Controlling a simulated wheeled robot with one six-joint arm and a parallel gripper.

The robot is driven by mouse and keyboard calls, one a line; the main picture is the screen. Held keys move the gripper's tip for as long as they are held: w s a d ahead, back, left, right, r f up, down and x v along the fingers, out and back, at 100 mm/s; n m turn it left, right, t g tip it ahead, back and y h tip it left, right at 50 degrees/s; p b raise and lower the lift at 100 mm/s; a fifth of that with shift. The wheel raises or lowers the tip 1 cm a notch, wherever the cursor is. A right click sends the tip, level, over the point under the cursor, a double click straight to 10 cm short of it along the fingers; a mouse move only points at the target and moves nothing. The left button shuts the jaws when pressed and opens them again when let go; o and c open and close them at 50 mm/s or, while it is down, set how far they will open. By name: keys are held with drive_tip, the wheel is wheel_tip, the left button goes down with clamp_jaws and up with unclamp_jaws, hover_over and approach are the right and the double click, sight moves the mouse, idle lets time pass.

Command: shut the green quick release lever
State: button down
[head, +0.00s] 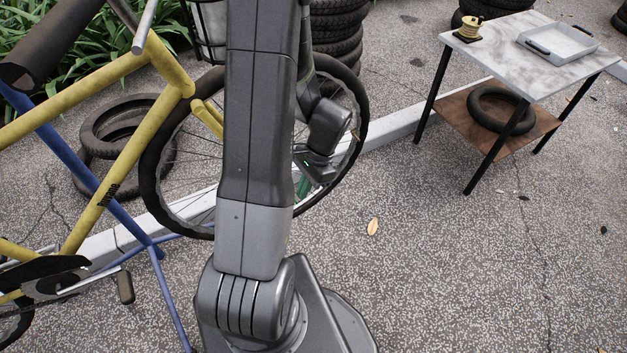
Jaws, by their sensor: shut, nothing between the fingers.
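A yellow bicycle (125,170) stands at the left, and its front wheel (153,165) is partly behind my arm. A small green piece (303,188), which looks like the green quick release lever, shows near the middle of this wheel, just right of my arm. Most of it is hidden, so I cannot tell its angle. My gripper (302,177) is beside the wheel, right at the green piece. It is shut with nothing held. Its fingertips are mostly hidden, and I cannot tell whether they touch the green piece.
A blue stand (90,180) holds the bicycle. Tires (115,125) lie behind it, and a tire stack (338,30) stands at the back. The ground at front right is clear.

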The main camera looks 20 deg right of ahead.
drive_tip(key=shift+a, duration=0.2)
drive_tip(key=shift+s+a+m, duration=0.25)
drive_tip(key=shift+s+m, duration=0.05)
drive_tip(key=shift+m, duration=0.5)
drive_tip(key=a+m+t+h, duration=0.3)
drive_tip(key=a+m, duration=0.4)
drive_tip(key=m, duration=0.7)
drive_tip(key=shift+w+a+m+t, duration=0.25)
drive_tip(key=shift+m+t, duration=0.15)
drive_tip(key=shift+t, duration=0.5)
drive_tip(key=shift+w+d+p, duration=0.4)
drive_tip(key=shift+w+d, duration=0.15)
drive_tip(key=shift+d, duration=0.1)
drive_tip(key=shift+s, duration=0.1)
